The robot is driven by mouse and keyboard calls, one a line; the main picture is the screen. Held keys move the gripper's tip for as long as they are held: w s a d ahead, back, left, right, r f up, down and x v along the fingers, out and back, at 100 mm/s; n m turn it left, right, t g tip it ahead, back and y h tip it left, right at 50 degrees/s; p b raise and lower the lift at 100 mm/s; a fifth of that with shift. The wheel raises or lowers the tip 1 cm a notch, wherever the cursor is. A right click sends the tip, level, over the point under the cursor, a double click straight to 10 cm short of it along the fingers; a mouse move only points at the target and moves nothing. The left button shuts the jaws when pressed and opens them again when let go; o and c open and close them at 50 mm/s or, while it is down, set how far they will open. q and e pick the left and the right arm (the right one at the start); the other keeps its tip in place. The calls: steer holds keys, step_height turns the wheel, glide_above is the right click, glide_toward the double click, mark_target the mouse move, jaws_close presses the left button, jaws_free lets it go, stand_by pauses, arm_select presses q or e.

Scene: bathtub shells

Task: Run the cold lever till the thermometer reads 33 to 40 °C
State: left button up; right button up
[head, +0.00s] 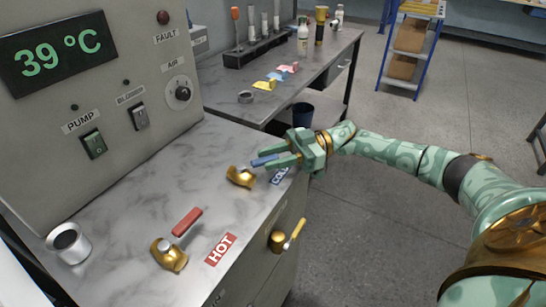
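The thermometer display (61,53) on the grey panel reads 39 °C in green. The cold valve (240,176) is a brass fitting on the counter with a blue lever (263,161). Its COLD label (281,175) is partly hidden by my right gripper. My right gripper (270,160) is at the lever, one finger on either side, and looks shut on it. The hot valve (168,255) has a red lever (187,221) and stands nearer, beside the HOT label (220,249). My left gripper is not in view.
A round metal cup (68,243) stands at the counter's left. A brass tap with a yellow lever (293,235) sticks out of the counter's front. The panel carries PUMP (94,144) and blower (139,116) switches and an AIR knob (182,93). A workbench (305,72) stands behind.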

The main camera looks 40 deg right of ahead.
steer(key=shift+o, duration=0.2)
steer(key=shift+d, duration=0.1)
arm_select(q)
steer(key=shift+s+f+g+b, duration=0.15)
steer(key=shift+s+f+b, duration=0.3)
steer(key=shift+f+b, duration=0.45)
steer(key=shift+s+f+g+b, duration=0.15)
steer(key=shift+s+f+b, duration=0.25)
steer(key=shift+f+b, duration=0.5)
arm_select(e)
steer(key=v, duration=1.6)
